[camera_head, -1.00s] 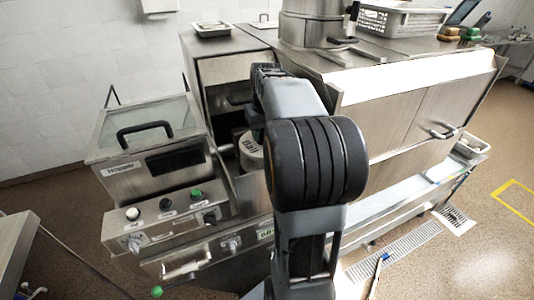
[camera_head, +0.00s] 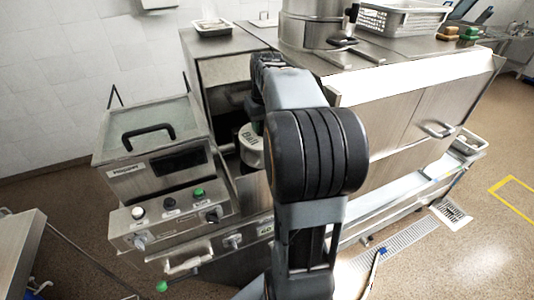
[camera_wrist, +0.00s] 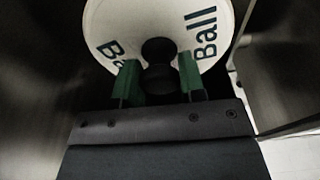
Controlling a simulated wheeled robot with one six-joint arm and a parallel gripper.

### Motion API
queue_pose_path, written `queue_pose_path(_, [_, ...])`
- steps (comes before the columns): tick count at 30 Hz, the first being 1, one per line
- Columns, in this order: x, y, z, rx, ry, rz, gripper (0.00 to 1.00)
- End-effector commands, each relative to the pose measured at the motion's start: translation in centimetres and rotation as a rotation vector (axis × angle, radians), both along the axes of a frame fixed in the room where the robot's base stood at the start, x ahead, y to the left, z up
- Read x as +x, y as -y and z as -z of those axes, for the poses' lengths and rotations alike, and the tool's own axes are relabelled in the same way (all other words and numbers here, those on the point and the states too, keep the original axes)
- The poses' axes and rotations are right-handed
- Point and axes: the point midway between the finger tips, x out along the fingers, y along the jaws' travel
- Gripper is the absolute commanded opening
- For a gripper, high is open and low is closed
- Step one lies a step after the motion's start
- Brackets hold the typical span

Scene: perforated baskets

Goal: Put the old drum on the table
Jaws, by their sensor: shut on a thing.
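The drum (camera_head: 248,158) is white with dark "Ball" lettering and shows partly behind my arm in the head view, at the opening of the steel machine. In the wrist view, the drum's round face (camera_wrist: 205,18) fills the top middle. My gripper (camera_wrist: 160,75) has green fingertips closed on a dark knob-like part at the drum's middle. My arm hides much of the drum in the head view. A steel table-like surface (camera_head: 18,248) shows at the lower left edge; I cannot tell if it is the task's table.
A control box with a handled lid (camera_head: 150,130) and buttons stands left of the drum. The steel machine (camera_head: 420,110) stands to the right. A grey basket (camera_head: 405,18) and a small tray (camera_head: 212,27) sit on top. Open floor (camera_head: 75,200) lies at left.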

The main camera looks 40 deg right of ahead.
Motion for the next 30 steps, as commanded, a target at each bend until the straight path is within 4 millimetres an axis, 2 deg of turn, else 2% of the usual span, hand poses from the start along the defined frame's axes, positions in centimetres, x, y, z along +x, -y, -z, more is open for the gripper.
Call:
queue_pose_path(8, [0.0, 0.0, -0.6, -0.002, 0.004, 0.000, 0.07])
queue_pose_path(30, [-1.3, -0.3, -6.1, -0.002, 0.004, 0.000, 0.07])
